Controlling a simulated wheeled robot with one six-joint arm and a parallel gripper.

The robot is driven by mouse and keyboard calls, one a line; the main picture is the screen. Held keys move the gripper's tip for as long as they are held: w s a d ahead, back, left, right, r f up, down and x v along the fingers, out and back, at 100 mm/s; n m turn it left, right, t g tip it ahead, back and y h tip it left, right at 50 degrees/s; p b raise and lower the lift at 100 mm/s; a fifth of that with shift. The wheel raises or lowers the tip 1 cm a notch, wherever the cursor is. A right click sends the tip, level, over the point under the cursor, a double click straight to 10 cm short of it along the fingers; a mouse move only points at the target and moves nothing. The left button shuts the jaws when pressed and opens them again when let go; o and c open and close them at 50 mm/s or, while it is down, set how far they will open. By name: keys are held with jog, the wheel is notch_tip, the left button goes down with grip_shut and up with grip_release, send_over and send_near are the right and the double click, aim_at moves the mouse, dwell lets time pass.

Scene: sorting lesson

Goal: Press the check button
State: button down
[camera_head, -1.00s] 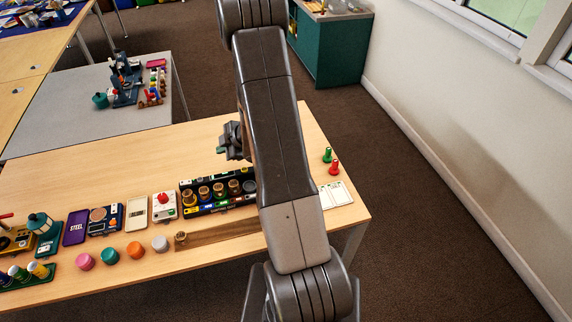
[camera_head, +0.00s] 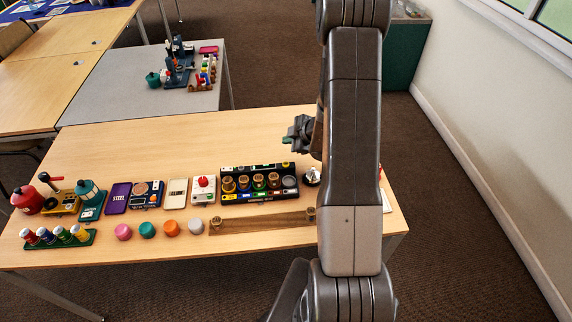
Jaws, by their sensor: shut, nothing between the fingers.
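A small white box with a red domed button (camera_head: 203,182), which looks like the check button, stands on the wooden table just left of the black sorting rack (camera_head: 227,198). The button's top is uncovered and nothing touches it. My gripper (camera_head: 290,140) is shut and empty. It hangs over the table behind the rack's right end, to the right of and beyond the button, clear of it. My arm hides part of the gripper's wrist and the table's right end.
The rack holds several brass cups. A silver bell-like piece (camera_head: 312,174) stands right of it, a long wooden bar (camera_head: 262,222) in front. A cream card (camera_head: 177,191) and coloured discs (camera_head: 147,229) lie near the button. The table behind the button is bare.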

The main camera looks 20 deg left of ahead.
aim_at(288, 165)
notch_tip(288, 165, down, 8)
jog(key=b, duration=0.6)
jog(key=shift+f+b, duration=0.15)
jog(key=shift+b, duration=0.25)
dwell(1.4)
jog(key=shift+f+b, duration=0.35)
jog(key=shift+f, duration=0.05)
jog(key=shift+f+b, duration=0.4)
jog(key=shift+f, duration=0.1)
dwell(0.5)
jog(key=shift+r, duration=0.15)
jog(key=shift+r+p, duration=0.8)
notch_tip(288, 165, up, 5)
jog(key=p, duration=0.4)
dwell(0.9)
